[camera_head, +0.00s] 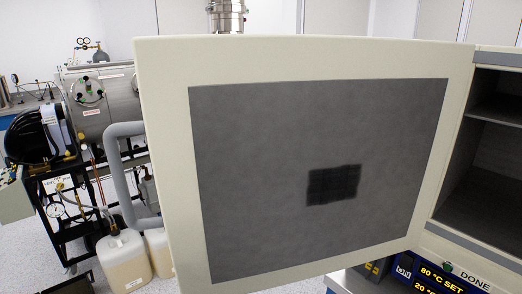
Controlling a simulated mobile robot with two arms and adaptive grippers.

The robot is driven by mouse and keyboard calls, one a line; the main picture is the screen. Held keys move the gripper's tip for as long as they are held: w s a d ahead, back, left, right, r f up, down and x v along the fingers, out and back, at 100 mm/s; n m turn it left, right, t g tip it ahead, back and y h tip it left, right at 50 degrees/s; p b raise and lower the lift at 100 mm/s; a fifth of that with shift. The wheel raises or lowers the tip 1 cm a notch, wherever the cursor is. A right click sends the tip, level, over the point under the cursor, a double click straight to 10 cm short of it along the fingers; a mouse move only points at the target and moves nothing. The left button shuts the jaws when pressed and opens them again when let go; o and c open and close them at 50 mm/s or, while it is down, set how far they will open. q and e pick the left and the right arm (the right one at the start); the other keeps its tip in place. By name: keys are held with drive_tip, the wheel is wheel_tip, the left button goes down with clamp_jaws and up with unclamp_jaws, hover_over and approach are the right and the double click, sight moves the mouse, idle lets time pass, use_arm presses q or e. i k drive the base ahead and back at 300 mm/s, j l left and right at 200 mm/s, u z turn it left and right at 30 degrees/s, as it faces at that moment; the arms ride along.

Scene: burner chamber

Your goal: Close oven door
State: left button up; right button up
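The oven door (165,125) stands wide open and fills the middle of the head view. It has a cream frame, a grey inner panel and a small dark rectangle in the panel. Its right side is beside the oven (468,251), which is cut off at the right edge. The oven's dark inside shows with a shelf (500,110). Below the opening is a front panel with a lit display (440,278). Neither of my grippers is in view.
Behind the door at left stand a steel chamber (107,120), a dark cart frame (60,225) with gauges and grey hose, and cream jugs (124,262) on the floor. Some pale floor is clear at lower left. The door hides what lies behind it.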

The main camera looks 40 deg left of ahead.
sight(276, 160)
drive_tip(key=k+j+z, duration=0.2)
drive_tip(key=j, duration=0.25)
drive_tip(key=j+z, duration=0.2)
drive_tip(key=j, duration=0.25)
drive_tip(key=k+j+z, duration=0.2)
drive_tip(key=j, duration=0.2)
drive_tip(key=k+j+z, duration=0.2)
drive_tip(key=j, duration=0.2)
drive_tip(key=k+j+z, duration=0.2)
drive_tip(key=j, duration=0.2)
drive_tip(key=i+j+z, duration=0.1)
drive_tip(key=j, duration=0.3)
drive_tip(key=i+j+z, duration=0.1)
drive_tip(key=j, duration=0.25)
drive_tip(key=i+j+z, duration=0.1)
drive_tip(key=j, duration=0.3)
drive_tip(key=i, duration=0.05)
